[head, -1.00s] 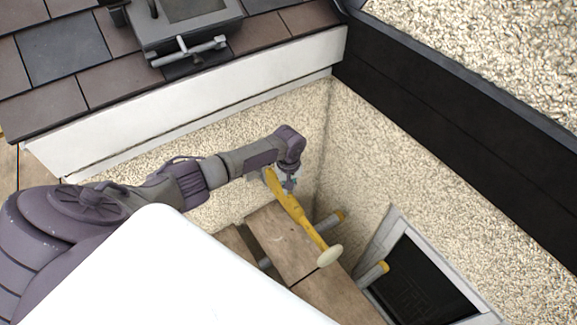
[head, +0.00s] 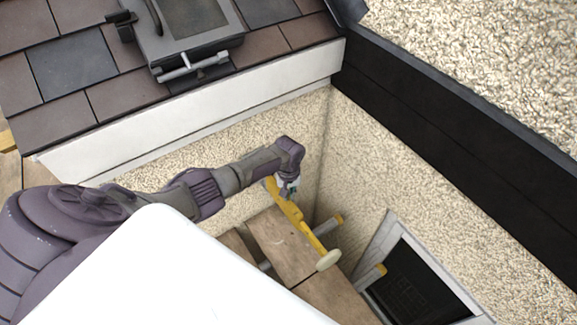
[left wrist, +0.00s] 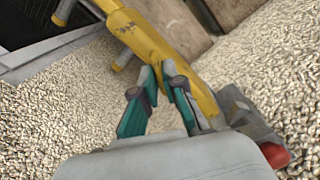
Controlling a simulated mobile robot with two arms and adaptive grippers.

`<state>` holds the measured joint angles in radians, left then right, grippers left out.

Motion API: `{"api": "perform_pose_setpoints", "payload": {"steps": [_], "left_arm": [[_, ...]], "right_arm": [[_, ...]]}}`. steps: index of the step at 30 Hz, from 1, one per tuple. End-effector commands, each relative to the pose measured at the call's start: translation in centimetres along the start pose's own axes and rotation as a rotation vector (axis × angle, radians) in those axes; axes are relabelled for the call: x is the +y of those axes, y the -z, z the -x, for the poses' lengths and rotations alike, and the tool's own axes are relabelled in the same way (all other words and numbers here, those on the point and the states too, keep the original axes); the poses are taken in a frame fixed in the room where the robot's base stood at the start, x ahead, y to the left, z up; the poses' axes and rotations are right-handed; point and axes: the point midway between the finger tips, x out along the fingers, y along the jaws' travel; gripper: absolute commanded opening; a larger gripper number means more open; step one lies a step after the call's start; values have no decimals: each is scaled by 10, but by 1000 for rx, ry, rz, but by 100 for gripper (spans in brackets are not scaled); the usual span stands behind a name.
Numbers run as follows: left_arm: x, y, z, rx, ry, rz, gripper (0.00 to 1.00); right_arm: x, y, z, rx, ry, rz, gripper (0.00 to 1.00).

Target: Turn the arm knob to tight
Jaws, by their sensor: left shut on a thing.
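My left gripper (head: 287,188) is shut on a yellow bar (head: 301,222) with a pale round disc (head: 328,260) at its lower end. The bar is tilted, above wooden planks. In the left wrist view my gripper (left wrist: 160,75) has its teal fingers at the yellow bar (left wrist: 140,38); the exact contact is partly hidden. A grey fitting (left wrist: 243,110) is at the bar's near end, with a rounded red part (left wrist: 275,155). No knob marked as tight can be made out. My right gripper is not in view.
Wooden planks (head: 270,235) and yellow-ended tubes (head: 380,270) lie below the bar. A pebbled wall (head: 430,190) with a dark window (head: 415,285) stands at the right. A grey device (head: 190,40) with a metal T-handle (head: 190,66) sits on the roof tiles (head: 65,70).

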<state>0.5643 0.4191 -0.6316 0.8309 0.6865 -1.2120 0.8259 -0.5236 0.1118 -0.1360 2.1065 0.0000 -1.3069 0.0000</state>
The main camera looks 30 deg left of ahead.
Motion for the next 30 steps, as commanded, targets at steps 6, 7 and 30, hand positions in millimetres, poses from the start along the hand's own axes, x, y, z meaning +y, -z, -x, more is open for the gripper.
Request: {"api": "perform_pose_setpoints", "payload": {"steps": [6,7,30], "left_arm": [[0,-1,1,-2,0,-117,0],[0,-1,1,-3,0,-145,0],[0,0,0,0,-1,-853,0]], "right_arm": [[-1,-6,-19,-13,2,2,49],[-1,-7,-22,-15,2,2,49],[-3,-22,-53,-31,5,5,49]]}}
